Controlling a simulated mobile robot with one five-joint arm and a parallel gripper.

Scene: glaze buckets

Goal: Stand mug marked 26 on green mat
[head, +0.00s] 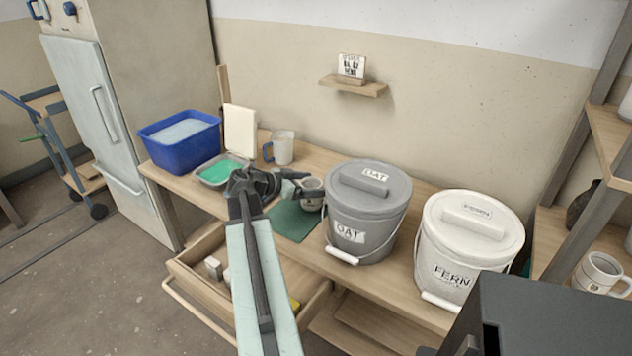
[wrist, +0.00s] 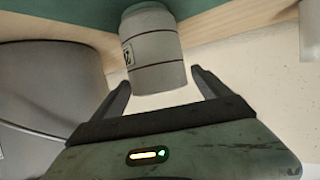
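A small pale mug (head: 311,196) with dark bands stands upright at the back right of the green mat (head: 290,222), beside the grey bucket. In the wrist view the mug (wrist: 158,55) appears upside down, its base against the green surface (wrist: 90,12). A label on its side is partly turned away; I can make out a 2 but not the whole number. My gripper (head: 305,184) is at the mug. In the wrist view my gripper's fingers (wrist: 161,85) are spread wider than the mug, with gaps on both sides, and hold nothing.
The grey bucket (head: 368,205) stands close right of the mat, the white bucket (head: 465,240) beyond it. A mug with a blue handle (head: 283,148), green-filled tray (head: 221,170) and blue tub (head: 180,140) stand behind and left. An open drawer (head: 205,280) juts out in front.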

